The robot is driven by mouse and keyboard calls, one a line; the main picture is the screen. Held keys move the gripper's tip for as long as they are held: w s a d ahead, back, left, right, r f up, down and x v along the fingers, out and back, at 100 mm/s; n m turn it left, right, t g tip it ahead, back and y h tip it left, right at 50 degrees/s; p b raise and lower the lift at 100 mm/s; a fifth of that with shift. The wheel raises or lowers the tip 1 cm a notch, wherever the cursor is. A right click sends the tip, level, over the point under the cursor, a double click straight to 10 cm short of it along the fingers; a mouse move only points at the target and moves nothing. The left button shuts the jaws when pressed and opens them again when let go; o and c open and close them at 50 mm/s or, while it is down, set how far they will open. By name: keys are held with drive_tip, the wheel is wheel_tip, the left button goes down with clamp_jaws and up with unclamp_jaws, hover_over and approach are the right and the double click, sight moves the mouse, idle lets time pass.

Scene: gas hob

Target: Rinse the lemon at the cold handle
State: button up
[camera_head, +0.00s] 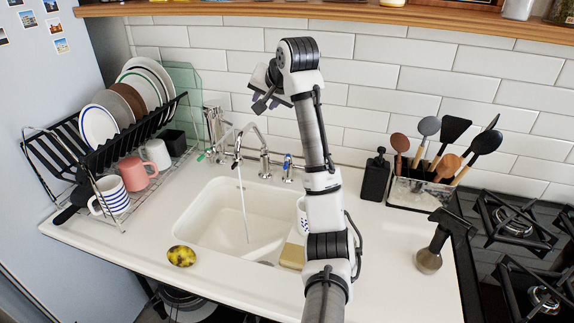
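The yellow lemon (182,256), with dark patches, lies on the white counter by the sink's front left corner. The white sink (205,215) has a curved metal faucet (250,130) behind it. A thin stream of water (243,205) falls from its spout into the basin. A blue-marked handle (288,168) stands right of the faucet and a green-marked handle (208,152) stands left. I take the blue one as cold. My gripper (264,103) is raised above the faucet near the tiled wall, far from the lemon. Its fingers are small and partly hidden, so their opening is unclear.
A dish rack (110,150) with plates and mugs stands at left. My arm crosses the sink's right side, partly hiding a white mug (301,215) and a beige block (292,256). A utensil holder (418,190) and the gas hob (510,225) are at right. The front counter beside the lemon is clear.

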drive_tip(key=s+d+f+g+h+b, duration=0.1)
drive_tip(key=s+d+f+g+h, duration=0.25)
drive_tip(key=d+f, duration=0.35)
drive_tip(key=p, duration=0.3)
approach(286, 163)
drive_tip(key=x, duration=0.7)
drive_tip(key=shift+w+f, duration=0.15)
drive_tip(key=shift+f, duration=0.25)
clamp_jaws()
